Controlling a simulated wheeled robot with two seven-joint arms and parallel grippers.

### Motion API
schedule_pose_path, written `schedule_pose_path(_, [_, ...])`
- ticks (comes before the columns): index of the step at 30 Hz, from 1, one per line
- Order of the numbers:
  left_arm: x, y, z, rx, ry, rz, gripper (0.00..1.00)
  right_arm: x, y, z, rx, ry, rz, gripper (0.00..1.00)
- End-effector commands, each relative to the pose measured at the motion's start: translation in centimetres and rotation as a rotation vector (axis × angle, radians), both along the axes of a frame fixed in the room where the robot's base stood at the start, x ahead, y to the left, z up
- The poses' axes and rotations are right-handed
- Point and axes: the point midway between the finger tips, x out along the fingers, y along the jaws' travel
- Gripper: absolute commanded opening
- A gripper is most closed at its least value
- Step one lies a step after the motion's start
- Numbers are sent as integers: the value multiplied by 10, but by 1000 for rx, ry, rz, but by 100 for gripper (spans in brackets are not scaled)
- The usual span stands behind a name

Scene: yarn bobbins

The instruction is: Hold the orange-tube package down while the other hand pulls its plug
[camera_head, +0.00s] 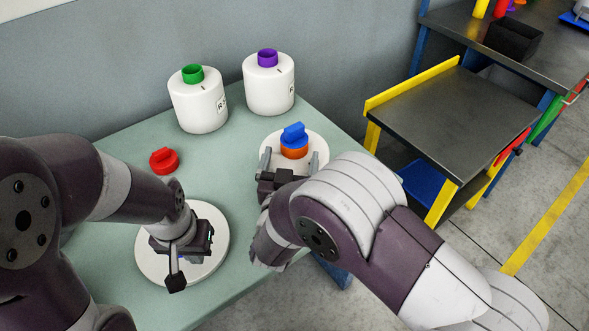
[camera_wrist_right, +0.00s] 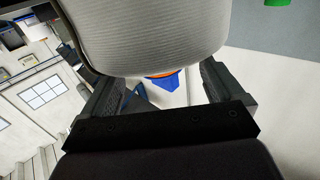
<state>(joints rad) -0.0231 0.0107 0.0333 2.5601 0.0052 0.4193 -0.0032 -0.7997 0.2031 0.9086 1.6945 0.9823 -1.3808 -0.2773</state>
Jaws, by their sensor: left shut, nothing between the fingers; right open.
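The orange-tube package (camera_head: 270,146) is a white bobbin at the table's right side. Its orange tube (camera_head: 294,152) carries a blue plug (camera_head: 293,133), which also shows small in the right wrist view (camera_wrist_right: 164,82). My right gripper (camera_head: 291,163) is open, with its fingers spread to either side of the package near its top; I cannot tell whether they touch it. My left gripper (camera_head: 178,250) is shut and empty, over another white package (camera_head: 218,228) at the front. That package's tube is mostly hidden by the gripper.
White packages with a green tube (camera_head: 192,74) and a purple tube (camera_head: 267,58) stand at the back by the wall. A loose red plug (camera_head: 164,160) lies on the green table (camera_head: 128,150). A yellow-edged dark stand (camera_head: 460,110) is to the right.

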Motion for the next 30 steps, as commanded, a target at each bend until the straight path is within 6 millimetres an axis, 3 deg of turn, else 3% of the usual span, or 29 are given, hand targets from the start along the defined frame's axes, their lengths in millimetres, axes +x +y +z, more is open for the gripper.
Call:
schedule_pose_path(4, [0,0,3,0,0,0,0,22,-5,1,0,0,-1,94])
schedule_pose_path(11, [0,0,3,0,0,0,0,26,-5,0,0,1,2,94])
schedule_pose_path(14, [0,0,3,0,0,0,0,26,-5,0,0,1,2,68])
schedule_pose_path(20, [0,0,3,0,0,0,0,26,-5,0,0,1,2,3])
schedule_pose_path(30, [0,0,3,0,0,0,0,26,-4,4,4,-7,1,0])
